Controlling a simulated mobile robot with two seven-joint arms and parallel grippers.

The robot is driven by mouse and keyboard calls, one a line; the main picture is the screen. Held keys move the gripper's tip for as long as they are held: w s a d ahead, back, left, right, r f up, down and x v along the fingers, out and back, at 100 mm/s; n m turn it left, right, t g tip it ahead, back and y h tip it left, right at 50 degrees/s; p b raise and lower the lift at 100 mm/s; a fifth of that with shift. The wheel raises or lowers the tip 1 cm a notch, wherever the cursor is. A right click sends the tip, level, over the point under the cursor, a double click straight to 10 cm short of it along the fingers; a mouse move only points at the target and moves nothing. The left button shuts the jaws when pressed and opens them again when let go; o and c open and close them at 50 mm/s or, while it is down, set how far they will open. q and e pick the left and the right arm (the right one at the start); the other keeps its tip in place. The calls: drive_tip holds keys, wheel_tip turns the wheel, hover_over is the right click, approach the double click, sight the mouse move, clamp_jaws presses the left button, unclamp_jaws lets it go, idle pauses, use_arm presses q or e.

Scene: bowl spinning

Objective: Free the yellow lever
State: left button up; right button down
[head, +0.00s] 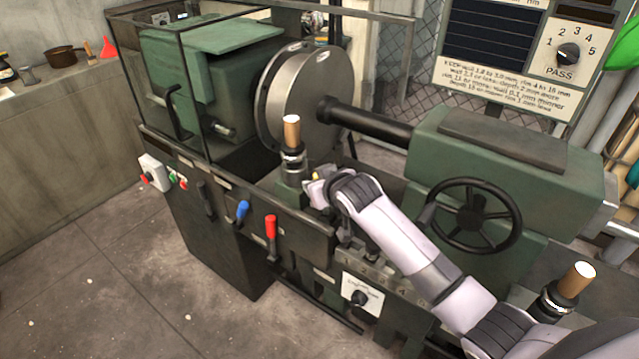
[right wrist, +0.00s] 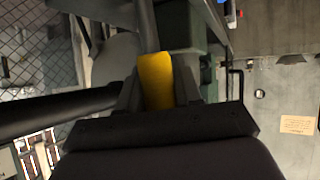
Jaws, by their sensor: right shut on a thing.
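The yellow lever (right wrist: 156,80) shows in the right wrist view between the two fingers of my right gripper (right wrist: 158,92), which is shut on it. In the head view only a small yellow bit of the lever (head: 316,176) shows beside my right gripper (head: 318,190), just right of the tool post with a wooden-topped handle (head: 291,150). My right arm comes in from the lower right and hides the lever's lower part and base. My left gripper is not in view.
The green spinning lathe has a round metal disc (head: 298,95), a black tailstock spindle (head: 365,122) and a handwheel (head: 473,216) close by. Blue (head: 242,211) and red (head: 271,228) levers stand on its front. The floor in front is clear.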

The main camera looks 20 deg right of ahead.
drive_tip(key=c, duration=0.8)
unclamp_jaws()
drive_tip(key=shift+c, duration=0.2)
drive_tip(key=v, duration=0.7)
drive_tip(key=shift+d, duration=0.1)
